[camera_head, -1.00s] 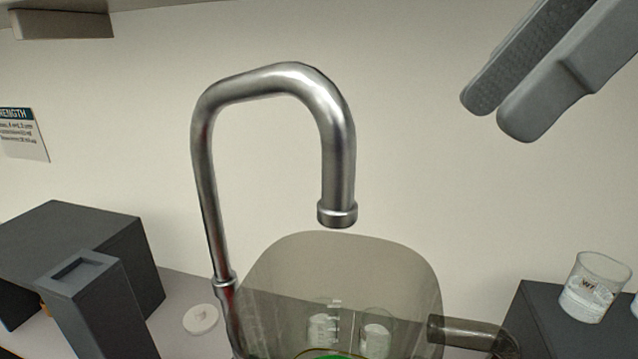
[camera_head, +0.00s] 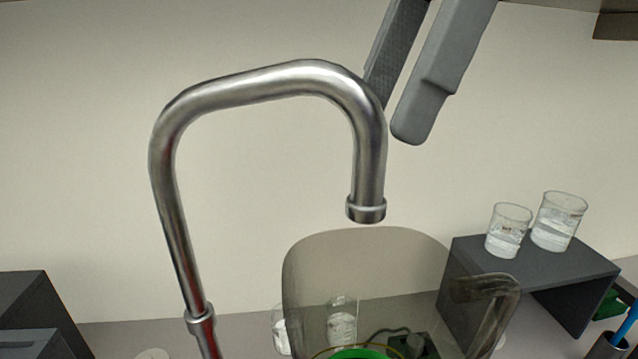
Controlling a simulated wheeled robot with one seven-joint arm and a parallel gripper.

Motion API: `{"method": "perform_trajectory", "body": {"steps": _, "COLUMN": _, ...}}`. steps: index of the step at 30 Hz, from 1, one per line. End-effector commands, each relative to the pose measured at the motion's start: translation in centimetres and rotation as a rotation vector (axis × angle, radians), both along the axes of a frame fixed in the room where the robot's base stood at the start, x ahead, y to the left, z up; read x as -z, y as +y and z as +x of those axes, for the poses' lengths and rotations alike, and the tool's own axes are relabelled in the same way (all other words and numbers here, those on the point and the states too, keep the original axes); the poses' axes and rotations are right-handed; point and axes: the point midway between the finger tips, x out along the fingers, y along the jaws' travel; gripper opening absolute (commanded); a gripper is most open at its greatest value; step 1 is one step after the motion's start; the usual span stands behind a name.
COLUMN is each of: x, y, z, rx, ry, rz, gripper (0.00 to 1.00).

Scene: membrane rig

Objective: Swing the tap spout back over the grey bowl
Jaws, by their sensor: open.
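The tap spout (camera_head: 270,82) is a shiny metal tube. It rises from a collar at the lower left, bends over to the right and ends in a downward nozzle (camera_head: 366,209). My gripper (camera_head: 392,118) comes down from the top, right by the spout's outer bend. Its jaws are apart with nothing between them. The left finger's tip is partly hidden behind the bend; the right finger is to the right of the tube. I cannot tell whether either touches it. I cannot make out a grey bowl; the area under the nozzle is cut off by the bottom edge.
A translucent grey-brown vessel (camera_head: 320,262) with a side loop stands below the nozzle. Beakers (camera_head: 508,231) stand on a dark riser (camera_head: 575,262) at the right. A green object (camera_head: 360,353) shows at the bottom. A dark block (camera_head: 22,300) is at the lower left.

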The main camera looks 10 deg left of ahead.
Motion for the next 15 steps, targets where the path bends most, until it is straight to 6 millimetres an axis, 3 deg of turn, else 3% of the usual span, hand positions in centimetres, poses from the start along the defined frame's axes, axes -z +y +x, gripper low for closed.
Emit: {"method": "perform_trajectory", "body": {"steps": 15, "x": 6.1, "y": 2.3, "z": -1.2, "rx": -0.001, "ry": 0.001, "rz": 0.002, "gripper": 0.44}}
